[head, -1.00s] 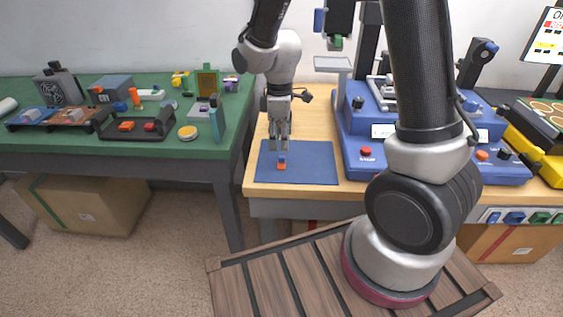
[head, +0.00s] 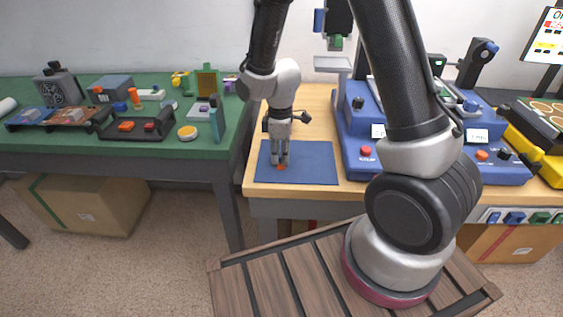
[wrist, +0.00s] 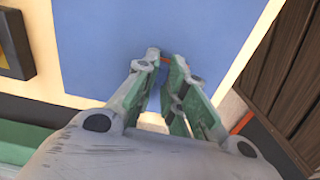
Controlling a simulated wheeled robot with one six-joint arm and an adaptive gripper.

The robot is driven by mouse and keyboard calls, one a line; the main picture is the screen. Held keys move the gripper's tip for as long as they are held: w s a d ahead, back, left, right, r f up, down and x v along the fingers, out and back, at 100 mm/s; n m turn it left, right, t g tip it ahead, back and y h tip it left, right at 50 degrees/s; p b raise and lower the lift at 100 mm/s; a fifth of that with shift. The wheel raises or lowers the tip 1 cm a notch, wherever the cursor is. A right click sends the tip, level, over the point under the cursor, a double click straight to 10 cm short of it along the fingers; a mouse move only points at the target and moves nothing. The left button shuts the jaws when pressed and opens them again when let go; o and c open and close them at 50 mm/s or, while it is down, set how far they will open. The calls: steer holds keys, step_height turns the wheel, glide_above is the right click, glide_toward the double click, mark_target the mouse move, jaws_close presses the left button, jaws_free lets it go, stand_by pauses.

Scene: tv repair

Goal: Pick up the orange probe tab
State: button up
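The orange probe tab (head: 281,167) is on the blue mat (head: 315,165) at the front of the wooden bench. My gripper (head: 279,160) points straight down over it, with its fingertips low at the tab, and hides most of it in the head view. In the wrist view a small bit of orange from the tab (wrist: 164,60) shows between the fingertips of my gripper (wrist: 167,58). The fingers are apart, one on each side of the tab. I cannot tell whether either finger touches it.
A blue test fixture (head: 365,167) with buttons stands just right of the mat. The right part of the mat is clear.

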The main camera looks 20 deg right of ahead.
mark_target(280, 156)
step_height(280, 156, up, 10)
steer(key=shift+r, duration=0.1)
stand_by(0.5)
stand_by(0.5)
step_height(280, 156, down, 10)
steer(key=shift+r, duration=0.1)
stand_by(0.4)
steer(key=o, duration=0.7)
steer(key=shift+f, duration=0.2)
